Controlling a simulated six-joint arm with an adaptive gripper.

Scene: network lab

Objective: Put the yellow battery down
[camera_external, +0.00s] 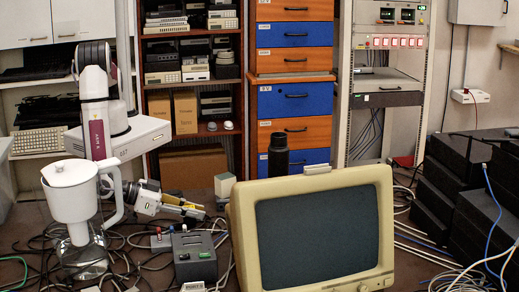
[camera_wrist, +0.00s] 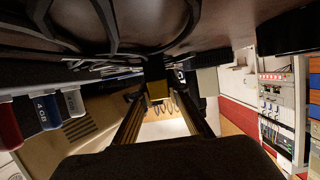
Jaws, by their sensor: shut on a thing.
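My gripper (camera_external: 190,208) reaches out to the right just behind the white jug, low over the cluttered table. It is shut on the yellow battery, which shows as a small yellow piece at the fingers in the external view (camera_external: 172,199). In the wrist view the yellow battery (camera_wrist: 157,91) sits between the tips of my gripper (camera_wrist: 157,76), small and partly hidden by the fingers. I cannot tell whether the battery touches anything below it.
A white jug (camera_external: 72,192) stands close in front of my arm. A dark grey box (camera_external: 194,256) sits in front of the gripper, and a beige monitor (camera_external: 312,232) to its right. Cables cover the table. Red and blue sticks (camera_wrist: 46,112) show at left in the wrist view.

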